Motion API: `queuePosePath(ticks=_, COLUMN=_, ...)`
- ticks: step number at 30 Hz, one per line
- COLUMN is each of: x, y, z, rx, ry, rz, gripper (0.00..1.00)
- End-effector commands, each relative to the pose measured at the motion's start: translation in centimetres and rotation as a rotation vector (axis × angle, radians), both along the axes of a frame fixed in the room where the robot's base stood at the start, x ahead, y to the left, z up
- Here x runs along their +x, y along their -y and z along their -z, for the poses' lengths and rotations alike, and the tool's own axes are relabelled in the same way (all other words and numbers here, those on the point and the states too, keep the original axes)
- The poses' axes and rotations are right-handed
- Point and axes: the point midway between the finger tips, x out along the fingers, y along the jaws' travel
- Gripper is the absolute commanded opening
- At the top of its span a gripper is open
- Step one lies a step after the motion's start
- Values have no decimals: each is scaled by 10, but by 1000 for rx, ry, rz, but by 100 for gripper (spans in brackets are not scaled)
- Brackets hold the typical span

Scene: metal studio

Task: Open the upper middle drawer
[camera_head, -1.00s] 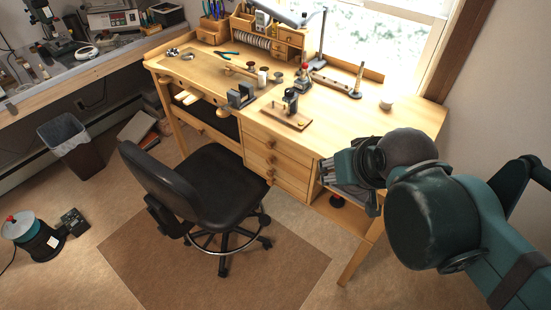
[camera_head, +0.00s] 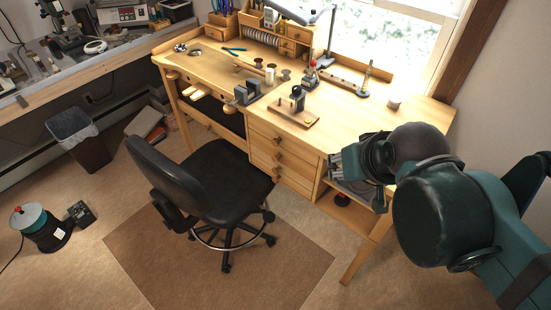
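The wooden workbench (camera_head: 415,121) has a stack of three drawers under the middle of its top. The upper middle drawer (camera_head: 300,147) is the top one, with a small round wooden knob on its front; it looks closed. The two drawers below it (camera_head: 291,178) also look closed. My gripper (camera_head: 335,164) is to the right of the drawer stack, apart from the upper drawer's knob, with its fingers pointing left. It appears empty, but its finger gap is too small to read. My gripper hides part of the bench's right front.
A black office chair (camera_head: 215,178) stands close in front of the drawers, to their left. A small tool on a wooden base (camera_head: 294,117) and other bench tools stand on the top. A bin (camera_head: 82,143) is at left. The floor right of the chair is clear.

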Motion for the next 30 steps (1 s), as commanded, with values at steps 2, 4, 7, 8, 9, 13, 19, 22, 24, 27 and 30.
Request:
queuePosePath(ticks=2, x=0, y=0, z=-8, rx=0, ry=0, rz=0, gripper=34)
queuePosePath(ticks=4, x=-1, y=0, z=-17, rx=0, ry=0, rz=0, gripper=34)
queuePosePath(ticks=7, x=0, y=0, z=-25, rx=0, ry=0, rz=0, gripper=34)
queuePosePath(ticks=8, x=0, y=0, z=-28, rx=0, ry=0, rz=0, gripper=34)
queuePosePath(ticks=9, x=0, y=0, z=-31, rx=0, ry=0, rz=0, gripper=34)
queuePosePath(ticks=13, x=1, y=0, z=-42, rx=-1, ry=-2, rz=1, gripper=34)
queuePosePath(ticks=19, x=8, y=-1, z=-39, rx=-11, ry=-18, rz=16, gripper=34)
queuePosePath(ticks=22, x=12, y=-2, z=-39, rx=-17, ry=-28, rz=27, gripper=34)
queuePosePath(ticks=24, x=15, y=-2, z=-38, rx=-21, ry=-35, rz=36, gripper=34)
queuePosePath(ticks=27, x=21, y=-3, z=-37, rx=-30, ry=-45, rz=51, gripper=34)
queuePosePath(ticks=30, x=29, y=-4, z=-36, rx=-43, ry=-58, rz=71, gripper=34)
